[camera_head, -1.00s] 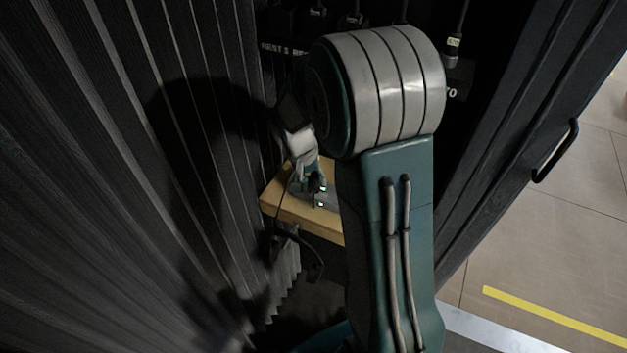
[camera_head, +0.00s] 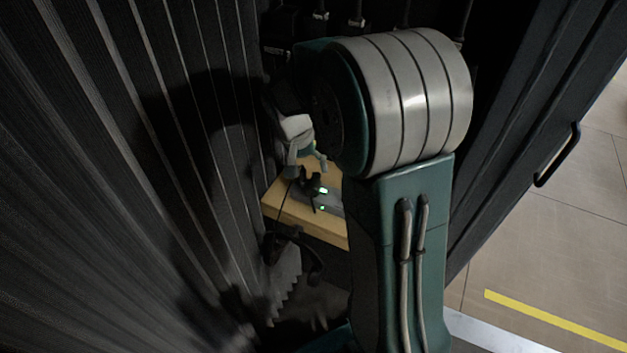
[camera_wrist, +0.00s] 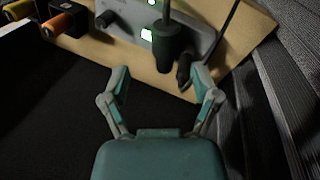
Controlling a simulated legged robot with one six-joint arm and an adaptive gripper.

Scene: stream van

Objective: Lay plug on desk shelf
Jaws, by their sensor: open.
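A wooden desk shelf (camera_head: 293,218) sticks out below my gripper (camera_head: 307,168) in the head view, and its pale top (camera_wrist: 112,52) fills the upper part of the wrist view. A dark plug (camera_wrist: 184,73) with a thin cable lies on the shelf near its front edge, by the right fingertip. My gripper (camera_wrist: 160,74) is open, its fingers spread wide with nothing between the tips. I cannot tell whether the right fingertip touches the plug. In the head view the plug is hard to separate from other dark parts.
A grey device (camera_wrist: 133,18) with a knob and green lights sits on the shelf. A black upright piece (camera_wrist: 169,40) stands in front of it. A black block with orange cylinders (camera_wrist: 61,20) is at left. A pleated dark wall (camera_head: 190,150) runs close on the left.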

